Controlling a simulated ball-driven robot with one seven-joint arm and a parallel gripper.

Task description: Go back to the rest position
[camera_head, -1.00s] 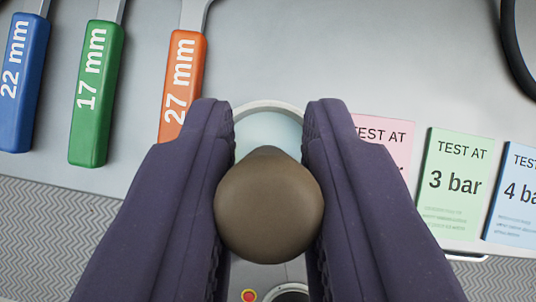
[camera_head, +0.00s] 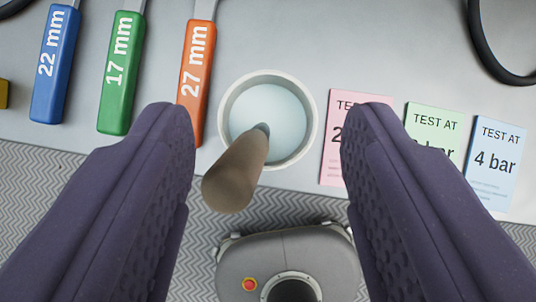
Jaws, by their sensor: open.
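My gripper (camera_head: 270,135) shows from above as two dark purple padded fingers, spread wide apart with nothing between their pads. Between the fingers and beyond them, a brown rounded handle (camera_head: 234,174) leans out of a white round pot (camera_head: 312,118). Its narrow dark end dips over the pale blue contents of the pot. The handle touches neither finger. The right finger hides part of the pink and green cards.
Blue 22 mm (camera_head: 54,65), green 17 mm (camera_head: 121,75) and orange 27 mm (camera_head: 195,80) handled tools lie left. Pink (camera_head: 340,140), green (camera_head: 434,125) and blue (camera_head: 492,165) test cards lie right. A black loop (camera_head: 484,50) is top right. Below is patterned floor (camera_head: 50,195).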

